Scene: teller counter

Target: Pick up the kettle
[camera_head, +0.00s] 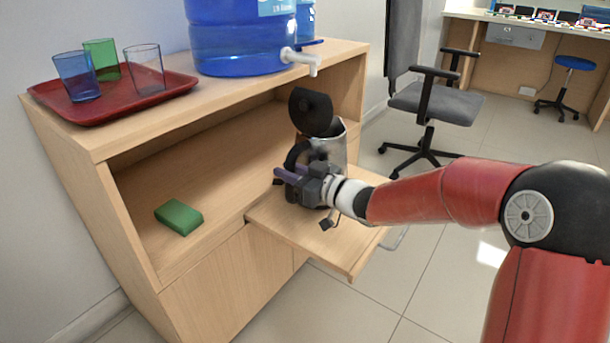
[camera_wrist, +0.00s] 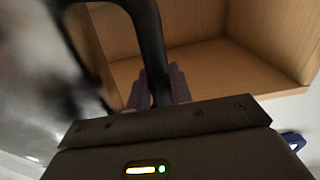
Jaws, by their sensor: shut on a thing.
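The kettle (camera_head: 338,146) has a shiny metal body, a black lid standing open (camera_head: 311,111) and a black handle. It is at the pull-out shelf of the wooden cabinet, partly hidden behind my gripper. My gripper (camera_head: 287,175) has purple fingers and is shut on the kettle's handle. In the wrist view the black handle (camera_wrist: 150,45) runs down between the purple fingers (camera_wrist: 160,88), with the blurred metal body to the left. I cannot tell whether the kettle's base touches the shelf.
The pull-out shelf (camera_head: 335,248) juts from the cabinet. A green block (camera_head: 179,217) lies inside the cabinet. On top are a red tray (camera_head: 115,112) with cups and a blue water dispenser (camera_head: 240,40) whose tap overhangs the edge. An office chair (camera_head: 435,103) stands behind on open floor.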

